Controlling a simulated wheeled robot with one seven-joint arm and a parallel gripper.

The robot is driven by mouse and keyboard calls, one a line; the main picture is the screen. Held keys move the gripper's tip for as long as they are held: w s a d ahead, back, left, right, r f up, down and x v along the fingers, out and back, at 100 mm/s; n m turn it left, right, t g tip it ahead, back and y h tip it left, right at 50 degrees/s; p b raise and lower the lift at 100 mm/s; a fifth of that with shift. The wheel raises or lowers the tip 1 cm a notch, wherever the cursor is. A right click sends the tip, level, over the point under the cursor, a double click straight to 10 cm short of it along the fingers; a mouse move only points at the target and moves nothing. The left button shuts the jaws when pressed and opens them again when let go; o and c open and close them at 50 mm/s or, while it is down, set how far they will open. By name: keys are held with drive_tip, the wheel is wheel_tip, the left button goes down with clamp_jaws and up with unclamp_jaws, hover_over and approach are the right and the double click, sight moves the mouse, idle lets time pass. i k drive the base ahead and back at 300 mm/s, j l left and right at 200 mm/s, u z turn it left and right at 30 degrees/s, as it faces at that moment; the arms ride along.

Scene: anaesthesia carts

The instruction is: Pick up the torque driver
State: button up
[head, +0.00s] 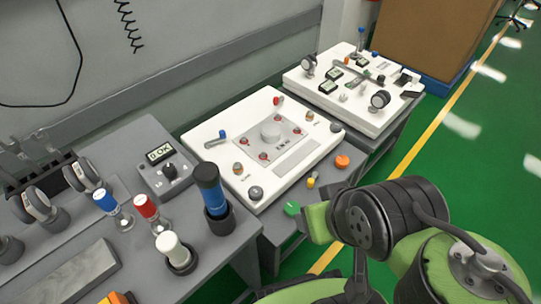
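What looks like the torque driver (208,186) stands upright in a dark round holder (219,221) on the grey bench at lower centre-left. It has a thick blue handle with a dark top, and its lower end is hidden in the holder. My green and black arm is at the lower right, apart from the driver. My gripper cannot be made out in this view.
Left of the driver stand a red-topped tool (146,207), a blue-topped tool (106,202) and a white-topped piece (169,244). A white cart panel (235,150) is to the right. Green floor lies beyond the carts.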

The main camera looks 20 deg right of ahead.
sight(206, 175)
drive_tip(key=k+j+u, duration=0.1)
drive_tip(key=u, duration=0.3)
drive_tip(key=k+j+u, duration=0.1)
drive_tip(key=u, duration=0.25)
drive_tip(key=k+j+u, duration=0.1)
drive_tip(key=u, duration=0.3)
drive_tip(key=j+u, duration=0.4)
drive_tip(key=l, duration=0.1)
